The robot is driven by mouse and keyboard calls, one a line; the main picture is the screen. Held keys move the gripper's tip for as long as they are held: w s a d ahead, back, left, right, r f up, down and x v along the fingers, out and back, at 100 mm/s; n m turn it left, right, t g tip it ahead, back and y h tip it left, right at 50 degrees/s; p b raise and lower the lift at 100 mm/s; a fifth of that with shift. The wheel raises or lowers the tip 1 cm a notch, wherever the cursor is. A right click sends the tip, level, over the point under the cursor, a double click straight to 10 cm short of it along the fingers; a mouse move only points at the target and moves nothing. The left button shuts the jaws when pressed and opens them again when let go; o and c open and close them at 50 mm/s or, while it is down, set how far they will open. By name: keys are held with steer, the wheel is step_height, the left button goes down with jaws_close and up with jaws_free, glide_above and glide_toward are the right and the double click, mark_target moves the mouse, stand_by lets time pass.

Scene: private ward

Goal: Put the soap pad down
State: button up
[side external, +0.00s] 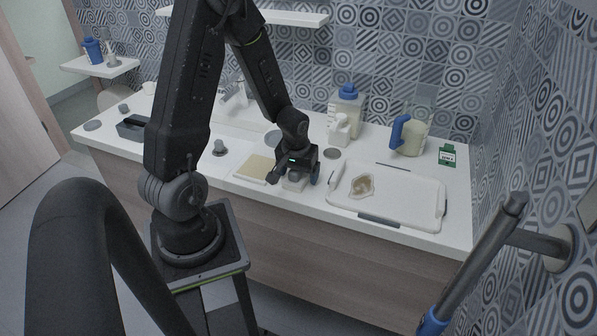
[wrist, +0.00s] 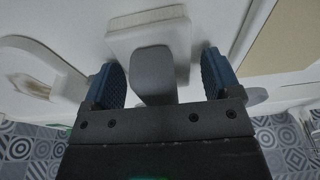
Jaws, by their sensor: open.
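A white block with a grey upright grip, which I take to be the soap pad (side external: 294,184), sits on the white counter between a beige mat and a white tray. It also shows in the wrist view (wrist: 147,28), with its grey grip between my fingers. My gripper (side external: 298,176) is low over the pad. In the wrist view my gripper (wrist: 157,72) is open, its blue finger pads on either side of the grip with gaps. The side view partly hides the pad behind my gripper.
The white tray (side external: 412,203), holding a beige, shell-like item (side external: 362,185), is close on the right. The beige mat (side external: 255,168) is close on the left. A white bottle (side external: 339,130), a blue-lidded container (side external: 347,108) and a blue-handled jug (side external: 411,138) stand behind.

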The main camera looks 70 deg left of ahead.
steer(key=r, duration=0.4)
steer(key=s+d+r, duration=0.1)
steer(key=r, duration=0.6)
steer(key=shift+s+d+r, duration=0.25)
steer(key=shift+d+r, duration=0.1)
steer(key=s+d+r+m+t, duration=0.1)
steer(key=s+d+r+m, duration=0.1)
steer(key=d, duration=0.4)
steer(key=s+d+r+m+t+h, duration=0.1)
steer(key=s+d+r+m, duration=0.2)
steer(key=d+r, duration=0.3)
steer(key=s+d+r+m+t, duration=0.2)
steer(key=d+r+m, duration=0.2)
steer(key=d, duration=0.2)
steer(key=shift+s+r+h, duration=0.15)
steer(key=shift+r+h, duration=0.15)
steer(key=shift+r, duration=0.1)
steer(key=shift+o, duration=0.5)
